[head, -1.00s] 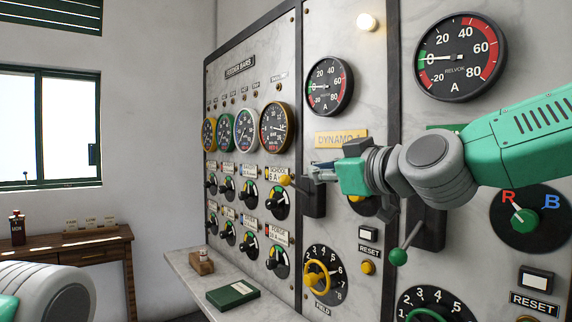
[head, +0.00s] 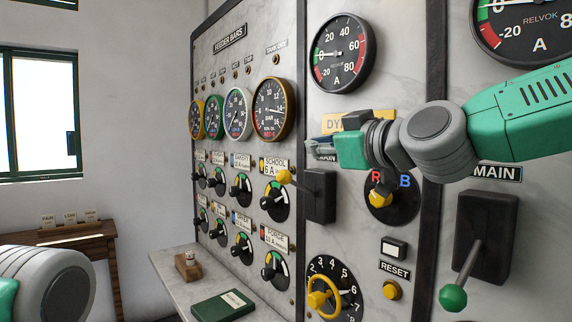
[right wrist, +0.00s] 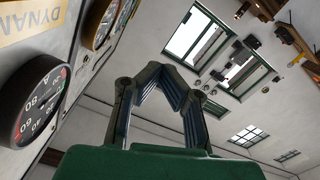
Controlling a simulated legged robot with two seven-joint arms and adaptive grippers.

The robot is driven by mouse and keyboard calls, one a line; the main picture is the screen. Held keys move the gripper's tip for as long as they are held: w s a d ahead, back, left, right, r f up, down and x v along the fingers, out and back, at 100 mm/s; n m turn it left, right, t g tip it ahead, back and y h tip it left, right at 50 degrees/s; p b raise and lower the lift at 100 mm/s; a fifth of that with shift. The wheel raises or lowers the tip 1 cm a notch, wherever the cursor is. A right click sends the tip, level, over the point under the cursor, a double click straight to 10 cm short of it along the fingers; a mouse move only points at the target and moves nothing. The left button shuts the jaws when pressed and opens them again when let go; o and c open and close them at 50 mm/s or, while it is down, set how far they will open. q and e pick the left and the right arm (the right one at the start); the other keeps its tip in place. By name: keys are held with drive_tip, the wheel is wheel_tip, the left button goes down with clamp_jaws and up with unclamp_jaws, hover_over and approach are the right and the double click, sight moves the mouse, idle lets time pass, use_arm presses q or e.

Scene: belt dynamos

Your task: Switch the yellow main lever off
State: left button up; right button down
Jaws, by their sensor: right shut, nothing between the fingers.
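The yellow main lever has a yellow ball knob (head: 284,176) on a thin rod, which sticks out leftward from a dark block (head: 319,196) on the dynamo panel with the yellow label. The rod is roughly level, slightly raised at the knob. My right gripper (head: 316,150) is in front of the panel, above the lever in the head view, and looks apart from it. Its fingers point left and partly cover the plates behind. In the right wrist view the fingers (right wrist: 161,72) are shut and empty; the lever is not visible there. My left gripper is out of view.
A green-knobbed main lever (head: 453,297) hangs down at the right. Below the yellow lever are a yellow field wheel (head: 318,299) and a yellow reset button (head: 391,290). Feeder knobs and gauges fill the left panel. A shelf (head: 172,264) holds a green book (head: 222,305).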

drive_tip(key=w+d+p+x, duration=0.1)
drive_tip(key=x, duration=0.3)
drive_tip(key=p, duration=0.3)
hover_over(297, 185)
drive_tip(key=s+a, duration=0.3)
drive_tip(key=s, duration=0.1)
wheel_tip(297, 185, down, 4)
drive_tip(key=shift+w+d+f, duration=0.15)
drive_tip(key=shift+d+f, duration=0.05)
drive_tip(key=shift+d, duration=0.2)
drive_tip(key=shift+a, duration=0.1)
